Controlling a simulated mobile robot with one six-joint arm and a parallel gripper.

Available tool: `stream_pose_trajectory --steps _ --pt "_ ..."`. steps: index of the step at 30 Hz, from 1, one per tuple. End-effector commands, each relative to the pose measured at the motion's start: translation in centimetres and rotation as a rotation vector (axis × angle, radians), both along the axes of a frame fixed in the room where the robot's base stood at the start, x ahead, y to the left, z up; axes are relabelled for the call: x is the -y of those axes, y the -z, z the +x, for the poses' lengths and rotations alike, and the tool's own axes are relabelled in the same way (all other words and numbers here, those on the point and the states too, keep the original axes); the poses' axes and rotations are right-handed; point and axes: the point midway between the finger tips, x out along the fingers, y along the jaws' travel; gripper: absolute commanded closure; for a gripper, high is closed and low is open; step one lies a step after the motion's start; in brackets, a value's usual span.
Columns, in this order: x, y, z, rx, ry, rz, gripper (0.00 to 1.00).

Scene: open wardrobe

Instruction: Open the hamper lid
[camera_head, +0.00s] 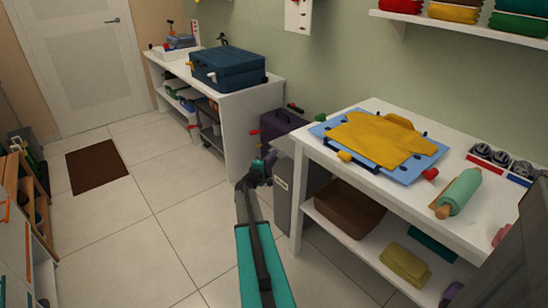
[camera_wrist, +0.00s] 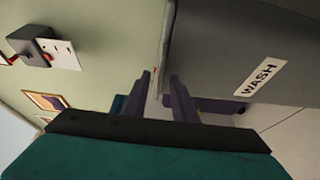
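The grey hamper (camera_head: 284,203) stands on the floor left of the white table, partly hidden behind my arm and the table. In the wrist view the hamper (camera_wrist: 225,40) fills the upper right, turned on its side, with a WASH label (camera_wrist: 258,79) on its front. Its lid shows as a thin pale strip (camera_wrist: 167,45) along the top edge and looks shut. My gripper (camera_wrist: 165,85) is open and empty, its two dark fingers apart on either side of the line of the lid edge. In the head view my gripper (camera_head: 262,167) is at the hamper's upper front; contact cannot be told.
The white table (camera_head: 312,143) on the right holds a yellow shirt (camera_head: 378,138) on a blue board and a green roller (camera_head: 459,192). A purple case (camera_head: 277,125) is behind the hamper. A white bench (camera_head: 243,125) carries a blue toolbox (camera_head: 228,69).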

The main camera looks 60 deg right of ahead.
Motion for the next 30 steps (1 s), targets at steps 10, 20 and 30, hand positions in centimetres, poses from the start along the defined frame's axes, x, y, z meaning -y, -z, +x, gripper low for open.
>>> stream_pose_trajectory --steps 10,20,30 --pt "1.52 -0.01 0.09 0.000 0.000 0.000 0.75" --pt "1.50 -0.02 0.08 0.000 0.000 0.000 0.90" --pt "1.49 -0.01 0.08 0.000 0.000 0.000 1.00"
